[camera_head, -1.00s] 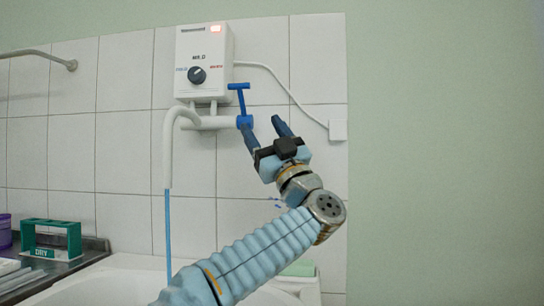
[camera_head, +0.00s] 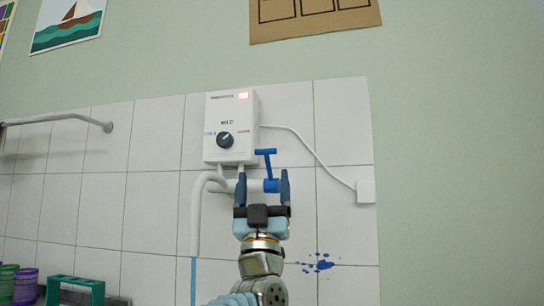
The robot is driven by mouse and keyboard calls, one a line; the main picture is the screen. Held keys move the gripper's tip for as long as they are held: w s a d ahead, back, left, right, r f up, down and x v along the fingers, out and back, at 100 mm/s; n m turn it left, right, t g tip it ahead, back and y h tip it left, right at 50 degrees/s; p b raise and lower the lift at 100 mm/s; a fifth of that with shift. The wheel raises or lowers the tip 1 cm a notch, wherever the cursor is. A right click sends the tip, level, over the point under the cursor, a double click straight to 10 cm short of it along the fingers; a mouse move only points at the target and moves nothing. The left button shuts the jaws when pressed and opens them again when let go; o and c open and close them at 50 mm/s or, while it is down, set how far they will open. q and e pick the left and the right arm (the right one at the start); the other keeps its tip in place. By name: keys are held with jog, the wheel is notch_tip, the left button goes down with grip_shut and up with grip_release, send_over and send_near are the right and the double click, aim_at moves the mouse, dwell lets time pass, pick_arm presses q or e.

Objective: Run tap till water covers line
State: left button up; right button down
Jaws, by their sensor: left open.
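The tap is a white pipe with a curved spout (camera_head: 196,215) under a white wall heater (camera_head: 231,130). Its blue T-shaped handle (camera_head: 266,163) stands up at the right end of the pipe. A thin blue stream of water (camera_head: 193,280) falls from the spout. My left gripper (camera_head: 262,190) is open just below the handle, with one finger on each side of the blue valve; I cannot tell whether it touches. The basin and any fill line are out of view. My right gripper is not in view.
A white cable runs from the heater to a wall box (camera_head: 366,191). A green rack (camera_head: 76,284) and coloured cups (camera_head: 26,285) stand at the lower left. A blue paint splash (camera_head: 319,263) marks the tiles. The wall at right is clear.

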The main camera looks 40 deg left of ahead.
aim_at(266, 158)
pick_arm(q)
jog(key=s+a+f+m+t+h+p, duration=0.25)
jog(key=m+h, duration=0.65)
jog(key=h, duration=0.5)
jog(key=p+x, duration=0.1)
jog(key=x, duration=0.3)
jog(key=p+x, duration=0.2)
jog(key=x, duration=0.2)
jog(key=p+x, duration=0.2)
jog(key=x, duration=0.2)
jog(key=shift+s+a+r, duration=0.15)
jog(key=shift+a+r, duration=0.05)
jog(key=shift+a, duration=0.15)
jog(key=shift+w+a+r, duration=0.15)
jog(key=shift+w+r, duration=0.25)
jog(key=shift+w, duration=0.15)
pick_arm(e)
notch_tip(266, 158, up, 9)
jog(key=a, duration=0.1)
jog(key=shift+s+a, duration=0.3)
pick_arm(q)
jog(key=shift+c, duration=0.3)
